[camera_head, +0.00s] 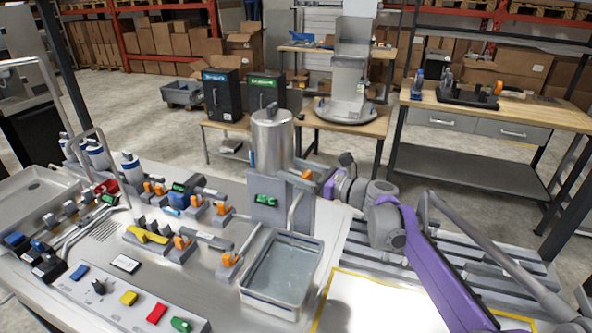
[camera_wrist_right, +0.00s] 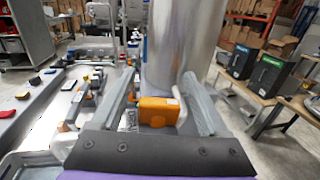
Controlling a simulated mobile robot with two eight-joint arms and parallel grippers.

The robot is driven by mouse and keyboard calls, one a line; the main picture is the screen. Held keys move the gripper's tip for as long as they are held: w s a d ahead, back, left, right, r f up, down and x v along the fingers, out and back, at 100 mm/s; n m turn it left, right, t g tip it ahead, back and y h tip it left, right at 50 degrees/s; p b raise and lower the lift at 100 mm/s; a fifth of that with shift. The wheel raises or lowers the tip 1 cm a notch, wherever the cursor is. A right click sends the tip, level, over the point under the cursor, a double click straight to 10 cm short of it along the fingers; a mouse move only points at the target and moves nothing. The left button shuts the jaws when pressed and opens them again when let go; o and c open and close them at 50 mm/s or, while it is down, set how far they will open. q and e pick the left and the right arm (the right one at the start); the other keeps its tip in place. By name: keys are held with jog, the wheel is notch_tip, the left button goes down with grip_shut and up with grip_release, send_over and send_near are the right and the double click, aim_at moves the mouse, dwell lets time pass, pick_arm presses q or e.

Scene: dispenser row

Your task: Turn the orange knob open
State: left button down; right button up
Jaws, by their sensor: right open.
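The orange knob (camera_head: 306,174) sits on the right side of a tall metal cylinder (camera_head: 272,143) in the head view. In the right wrist view the orange knob (camera_wrist_right: 158,110) is a blocky handle low in front of the cylinder (camera_wrist_right: 182,45). My right gripper (camera_head: 318,177) is close to the knob. In the wrist view its open jaws (camera_wrist_right: 160,96) have one finger on each side of the knob, with gaps showing. I cannot tell how deep the knob lies between them. My left gripper is not in view.
A metal basin (camera_head: 281,270) stands below the cylinder. Workbenches (camera_head: 500,110) stand behind.

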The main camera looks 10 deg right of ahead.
jog(key=shift+c, duration=0.3)
grip_shut()
jog(key=shift+s+a+n+g+y+p, duration=0.15)
jog(key=shift+n+g+y+p, duration=0.15)
jog(key=shift+n+g+y, duration=0.45)
jog(key=shift+s+a+n+g+y+p, duration=0.1)
jog(key=shift+n+g+y+p, duration=0.15)
jog(key=shift+n+g+y, duration=0.45)
jog(key=shift+h, duration=0.25)
jog(key=shift+o, duration=0.3)
grip_release()
jog(key=v, duration=1.1)
jog(key=shift+b, duration=0.45)
